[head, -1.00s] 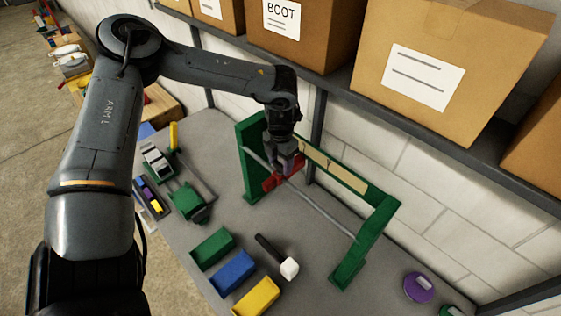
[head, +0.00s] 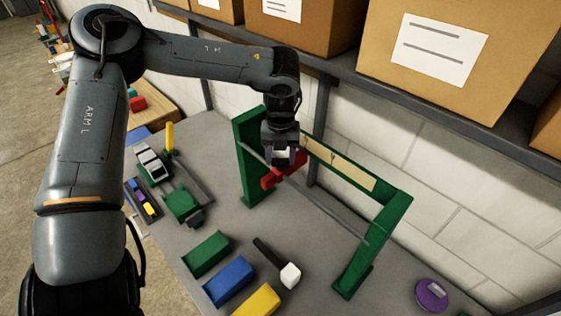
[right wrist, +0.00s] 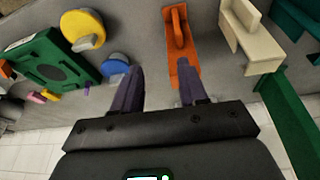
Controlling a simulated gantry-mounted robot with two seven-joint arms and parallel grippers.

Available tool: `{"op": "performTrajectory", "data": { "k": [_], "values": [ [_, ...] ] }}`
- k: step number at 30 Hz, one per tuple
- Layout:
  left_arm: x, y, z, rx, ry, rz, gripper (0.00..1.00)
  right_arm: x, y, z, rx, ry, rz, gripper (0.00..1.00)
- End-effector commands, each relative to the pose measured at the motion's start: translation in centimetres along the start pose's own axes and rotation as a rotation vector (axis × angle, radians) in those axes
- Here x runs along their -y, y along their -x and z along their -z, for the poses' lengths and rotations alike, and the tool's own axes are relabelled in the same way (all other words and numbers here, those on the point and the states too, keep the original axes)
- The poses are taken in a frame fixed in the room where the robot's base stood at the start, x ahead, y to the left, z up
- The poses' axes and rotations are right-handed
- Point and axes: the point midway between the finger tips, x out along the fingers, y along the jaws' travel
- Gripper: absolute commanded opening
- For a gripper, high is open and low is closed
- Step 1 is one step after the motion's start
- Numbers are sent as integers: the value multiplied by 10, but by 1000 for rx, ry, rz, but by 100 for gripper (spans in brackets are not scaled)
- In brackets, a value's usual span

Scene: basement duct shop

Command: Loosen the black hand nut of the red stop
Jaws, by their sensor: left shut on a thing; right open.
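The red stop (head: 270,178) sits on a grey rod (head: 323,208) that runs across a green frame (head: 378,235) on the bench. My left gripper (head: 284,160) comes down from above at the red stop, with its fingers closed there. The black hand nut cannot be made out in the head view; the fingers cover that spot. My right gripper (right wrist: 161,88) shows in the right wrist view, with its fingers apart and nothing between them. An orange piece (right wrist: 181,65) lies beyond its fingertips.
Green, blue (head: 229,281) and yellow bins stand in front of the frame, with a white-headed mallet (head: 289,275) beside them. A purple disc (head: 431,294) lies at the right. A shelf (head: 420,95) with cardboard boxes overhangs the back. Bare bench lies inside the frame.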

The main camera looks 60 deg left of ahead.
Motion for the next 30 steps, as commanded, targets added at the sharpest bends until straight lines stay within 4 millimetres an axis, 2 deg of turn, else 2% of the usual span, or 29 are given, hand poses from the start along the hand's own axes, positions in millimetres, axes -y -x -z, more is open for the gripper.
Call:
{"op": "performTrajectory", "data": {
  "k": [3, 18, 30],
  "values": [
    [0, -3, 0, 0, 110, 0, 25, 0, -11, -4, 0, 0, 0, 43],
    [0, -2, 0, 0, 565, 1, 25, -1, -37, -12, 1, 7, -6, 43],
    [0, -1, 0, -1, 781, 0, 25, -1, -46, -16, 1, 9, -7, 43]
  ]
}}
